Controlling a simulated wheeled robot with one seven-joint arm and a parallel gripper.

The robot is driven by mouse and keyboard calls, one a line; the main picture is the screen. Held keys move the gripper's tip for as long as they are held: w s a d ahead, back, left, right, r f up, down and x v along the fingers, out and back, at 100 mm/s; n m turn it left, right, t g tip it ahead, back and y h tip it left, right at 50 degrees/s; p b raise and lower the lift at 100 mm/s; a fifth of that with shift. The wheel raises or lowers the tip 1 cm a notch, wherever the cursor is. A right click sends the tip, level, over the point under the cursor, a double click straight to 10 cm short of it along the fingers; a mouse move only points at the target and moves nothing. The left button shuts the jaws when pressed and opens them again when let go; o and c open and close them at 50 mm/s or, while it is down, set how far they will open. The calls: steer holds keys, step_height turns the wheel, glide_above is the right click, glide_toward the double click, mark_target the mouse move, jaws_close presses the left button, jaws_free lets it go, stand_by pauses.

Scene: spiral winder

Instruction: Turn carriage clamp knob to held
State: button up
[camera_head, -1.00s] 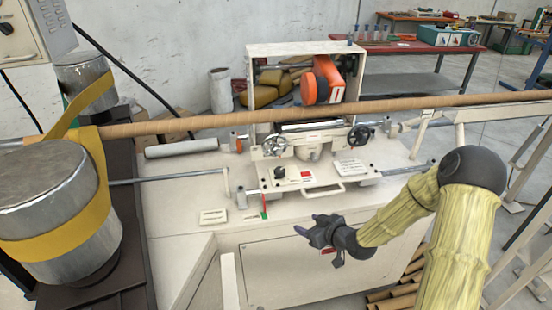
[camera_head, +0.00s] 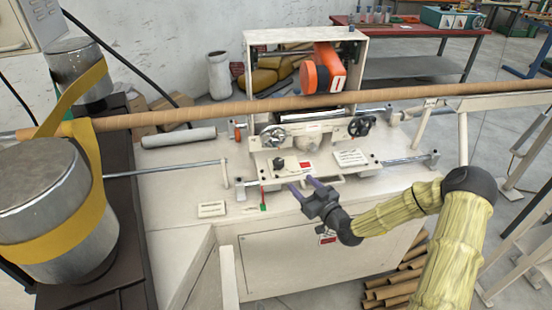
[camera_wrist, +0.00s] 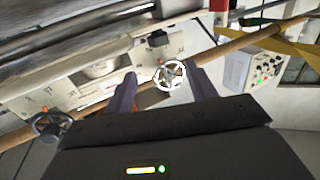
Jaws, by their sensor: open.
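The carriage (camera_head: 330,174) is a cream assembly on the winder bench. A small black knob (camera_head: 278,163) stands on its plate beside a red-and-white label; I take it as the clamp knob. I cannot read its setting. A dark knob also shows in the wrist view (camera_wrist: 158,38), beyond my fingers. My gripper (camera_head: 302,184) is open and empty, its two purple fingers pointing at the carriage's front edge, below and right of the knob, apart from it. In the wrist view a spoked handwheel (camera_wrist: 170,75) shows between the fingers.
A chrome handwheel (camera_head: 273,137) and a black handwheel (camera_head: 361,126) sit on the carriage's back. A long brown tube (camera_head: 190,116) crosses behind. A front handle (camera_head: 324,183) lies near my fingers. Cardboard tubes (camera_head: 395,283) lie on the floor.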

mark_target(276, 159)
steer(key=p+x, duration=0.2)
steer(key=x, duration=1.4)
steer(key=shift+w, duration=0.1)
steer(key=c, duration=1)
steer(key=shift+f, duration=0.1)
